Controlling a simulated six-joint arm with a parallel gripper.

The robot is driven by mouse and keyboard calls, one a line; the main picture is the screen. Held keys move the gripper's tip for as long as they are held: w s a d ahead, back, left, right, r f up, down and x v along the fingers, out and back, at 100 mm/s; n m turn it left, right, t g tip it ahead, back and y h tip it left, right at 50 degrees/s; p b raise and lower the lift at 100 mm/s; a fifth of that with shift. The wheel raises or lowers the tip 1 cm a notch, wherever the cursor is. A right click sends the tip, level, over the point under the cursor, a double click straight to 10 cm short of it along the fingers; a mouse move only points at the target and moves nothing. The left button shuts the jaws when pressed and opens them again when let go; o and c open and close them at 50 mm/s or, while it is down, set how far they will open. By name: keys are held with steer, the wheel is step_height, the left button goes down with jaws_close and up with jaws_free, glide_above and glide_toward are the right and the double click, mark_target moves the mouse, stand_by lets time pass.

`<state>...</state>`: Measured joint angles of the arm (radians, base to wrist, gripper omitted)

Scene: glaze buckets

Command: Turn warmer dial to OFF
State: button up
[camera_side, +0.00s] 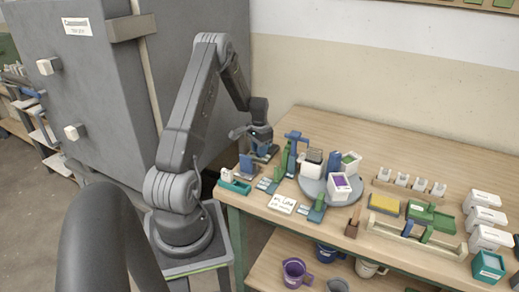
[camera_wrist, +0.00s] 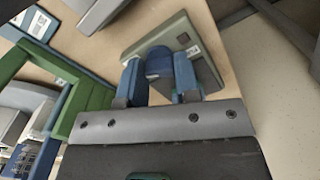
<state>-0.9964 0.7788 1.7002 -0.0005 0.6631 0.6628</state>
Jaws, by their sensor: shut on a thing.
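The warmer, a grey-green box (camera_wrist: 204,62), lies beyond my fingers in the wrist view, with a small dark label on its top. Its blue dial (camera_wrist: 159,58) stands between my two blue fingers. My gripper (camera_wrist: 157,72) is shut on the dial, one finger at each side. In the side view my gripper (camera_side: 262,148) is low over the back left corner of the table, and it largely hides the warmer and dial there. I cannot read the dial's setting or an OFF mark.
A green stand (camera_wrist: 95,95) is close on the left in the wrist view. In the side view a grey turntable (camera_side: 312,188) with white buckets is to the right. A white note card (camera_side: 283,204) and teal tray (camera_side: 235,186) lie near the front left edge of the table.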

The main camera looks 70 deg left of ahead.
steer(key=o, duration=0.9)
steer(key=shift+r, duration=0.1)
step_height(320, 180, up, 14)
steer(key=shift+f, duration=0.15)
